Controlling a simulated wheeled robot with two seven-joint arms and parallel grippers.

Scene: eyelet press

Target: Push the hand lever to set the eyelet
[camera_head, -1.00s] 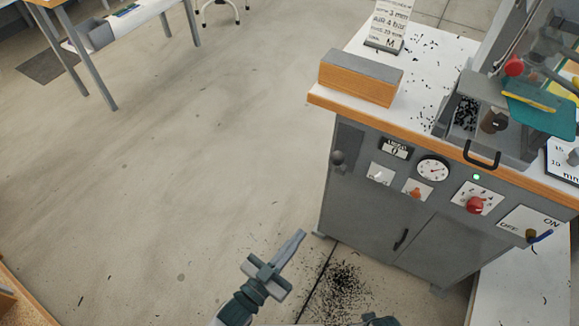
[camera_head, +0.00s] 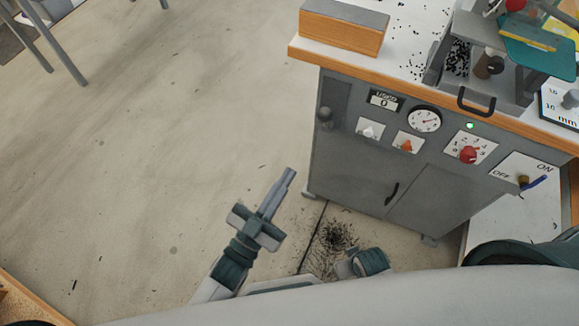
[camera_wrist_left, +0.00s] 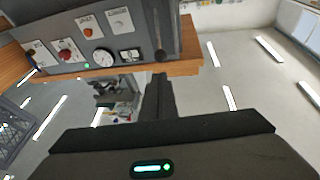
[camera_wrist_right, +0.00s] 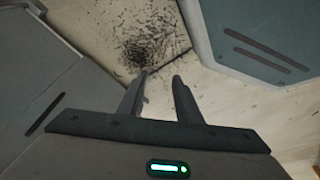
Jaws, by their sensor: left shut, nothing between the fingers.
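A red ball knob (camera_head: 515,4) shows at the top right edge of the head view, at the press on the cabinet top; it may belong to the hand lever, whose shaft is mostly cut off. My left gripper (camera_head: 288,173) is shut and empty, over the floor left of the cabinet, well apart from the press. Its closed fingers also show in the left wrist view (camera_wrist_left: 159,84). My right gripper (camera_wrist_right: 159,78) is open and empty in the right wrist view, with floor and dark specks beyond it. The eyelet cannot be made out.
The grey cabinet (camera_head: 350,165) has a gauge (camera_head: 424,119), a red dial (camera_head: 468,155) and an ON/OFF switch (camera_head: 524,182). An orange-and-grey block (camera_head: 342,30) sits on its top. A teal plate (camera_head: 540,50) is at the press.

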